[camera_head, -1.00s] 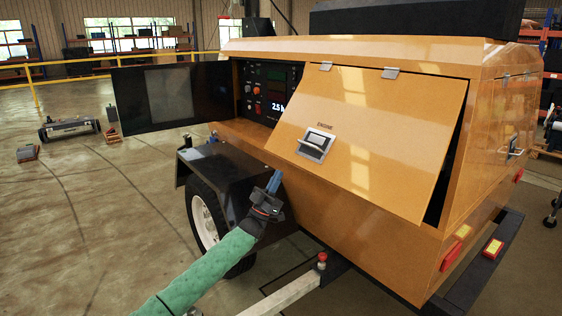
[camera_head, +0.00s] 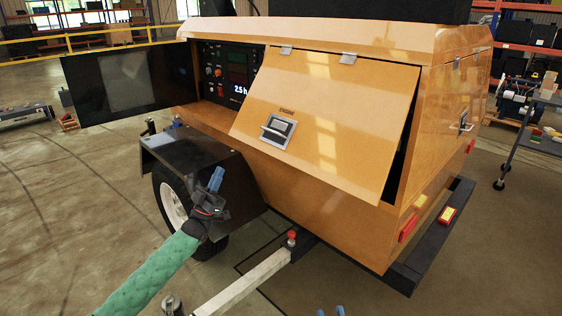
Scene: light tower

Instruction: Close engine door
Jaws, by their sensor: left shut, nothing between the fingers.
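The engine door (camera_head: 335,125) is an orange panel marked ENGINE, hinged along its top edge on the orange light tower body (camera_head: 440,125). It is ajar: its lower part stands out from the body and a dark gap shows along its right side. A latch handle (camera_head: 278,131) sits at its lower left. My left gripper (camera_head: 215,180), with blue fingertips and a green-sleeved arm, is shut and empty in front of the black fender, below and left of the door, apart from it. Only the blue fingertips of my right gripper (camera_head: 330,312) show at the bottom edge, spaced apart.
A black panel door (camera_head: 105,85) stands open at the left beside the control panel (camera_head: 225,75). A black fender (camera_head: 200,165) and wheel, and a grey bar with a red knob (camera_head: 291,238), lie below. A cart (camera_head: 535,130) stands at the right.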

